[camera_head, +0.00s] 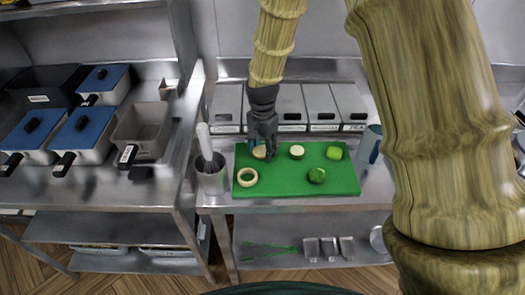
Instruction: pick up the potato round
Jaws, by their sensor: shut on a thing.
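A small pale tan round, which I take as the potato round (259,152), is at the back left of the green cutting board (290,186). My gripper (262,153) points down over the board with its dark fingers around this round, and it is shut on it. The fingers hide part of the round. I cannot tell whether it touches the board or is slightly above it.
A metal pot (211,178) stands left; lidded bins (292,104) line the back.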

